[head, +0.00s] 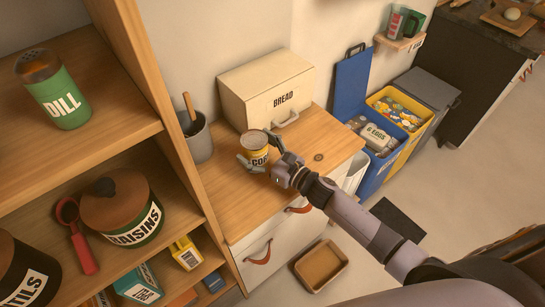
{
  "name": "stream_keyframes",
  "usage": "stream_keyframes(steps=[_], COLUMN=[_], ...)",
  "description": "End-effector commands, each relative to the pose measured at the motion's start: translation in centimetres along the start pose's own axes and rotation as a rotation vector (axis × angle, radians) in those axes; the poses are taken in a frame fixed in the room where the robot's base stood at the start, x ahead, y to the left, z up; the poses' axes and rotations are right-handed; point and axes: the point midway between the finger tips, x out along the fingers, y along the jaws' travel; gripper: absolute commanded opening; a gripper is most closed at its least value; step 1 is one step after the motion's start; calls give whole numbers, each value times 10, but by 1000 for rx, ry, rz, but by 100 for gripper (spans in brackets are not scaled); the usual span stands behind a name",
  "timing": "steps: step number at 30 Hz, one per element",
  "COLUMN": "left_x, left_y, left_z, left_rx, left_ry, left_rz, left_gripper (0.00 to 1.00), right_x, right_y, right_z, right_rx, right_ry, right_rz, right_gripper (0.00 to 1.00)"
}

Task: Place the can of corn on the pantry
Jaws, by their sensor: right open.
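The can of corn (254,143), yellow with a pale lid and a partly hidden "CORN" label, stands upright on the wooden counter (223,192) in front of the bread box. My right gripper (262,151) is at the can from the right, open, with one finger at its near side and one at its right side. I cannot tell whether the fingers touch it. The pantry (147,70) is the wooden shelf unit at the left. My left gripper is out of view.
The pantry holds a dill shaker (62,100), a raisins pot (124,210), a red scoop (82,250) and several boxes below. An empty tray (321,265) lies on the floor.

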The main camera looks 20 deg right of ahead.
Motion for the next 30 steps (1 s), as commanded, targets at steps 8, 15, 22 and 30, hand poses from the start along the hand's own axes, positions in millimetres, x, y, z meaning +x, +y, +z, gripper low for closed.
stream_keyframes(steps=[8, 15, 22, 30], left_x=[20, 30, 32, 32], left_y=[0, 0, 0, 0], left_z=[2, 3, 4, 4], left_rx=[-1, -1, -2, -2], left_ry=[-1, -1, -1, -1], left_rz=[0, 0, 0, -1], left_gripper=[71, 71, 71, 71], right_x=[-62, -102, -115, -115], right_y=[1, 0, 0, 0], right_z=[-7, -5, -2, -2], right_rx=[-1, 1, -1, -1], right_ry=[6, 5, 3, 3], right_rz=[1, -1, 1, 0], right_gripper=[79, 79, 79, 79])
